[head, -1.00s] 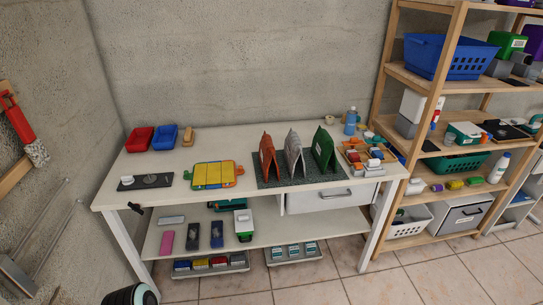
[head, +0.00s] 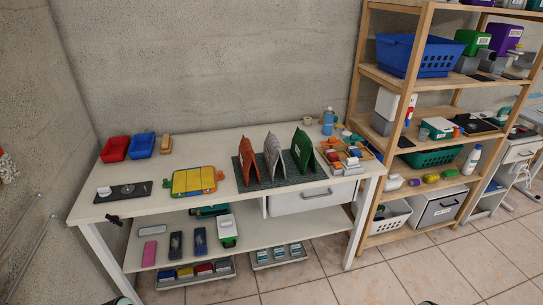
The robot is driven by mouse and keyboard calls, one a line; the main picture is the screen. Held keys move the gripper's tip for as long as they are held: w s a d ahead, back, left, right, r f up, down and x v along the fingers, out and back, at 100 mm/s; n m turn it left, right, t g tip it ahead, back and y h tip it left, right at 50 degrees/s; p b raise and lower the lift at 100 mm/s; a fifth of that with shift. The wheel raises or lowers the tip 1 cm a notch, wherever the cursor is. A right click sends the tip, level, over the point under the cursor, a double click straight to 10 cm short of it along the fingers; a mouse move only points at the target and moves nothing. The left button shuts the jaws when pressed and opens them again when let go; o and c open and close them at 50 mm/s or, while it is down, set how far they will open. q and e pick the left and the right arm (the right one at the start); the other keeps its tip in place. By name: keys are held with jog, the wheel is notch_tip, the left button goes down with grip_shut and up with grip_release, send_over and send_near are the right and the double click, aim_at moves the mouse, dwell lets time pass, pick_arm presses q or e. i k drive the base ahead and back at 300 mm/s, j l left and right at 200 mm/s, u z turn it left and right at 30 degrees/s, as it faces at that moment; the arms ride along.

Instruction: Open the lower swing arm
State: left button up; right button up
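I cannot make out for certain which thing is the lower swing arm. A small black fitting (head: 114,219) juts out at the left front edge of the white workbench (head: 215,222), just below its top. Whether it is open or shut is too small to tell. Neither of my grippers can be made out in the head view; only small dark rounded parts, likely mine, show at the bottom edge.
The bench top carries a yellow tray (head: 193,181), red (head: 115,149) and blue (head: 142,146) bins, and upright folders on a dark mat (head: 255,184). A wooden shelf rack (head: 362,70) stands at right. Tiled floor (head: 390,275) in front is clear.

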aim_at(53, 216)
jog(key=u, duration=1.95)
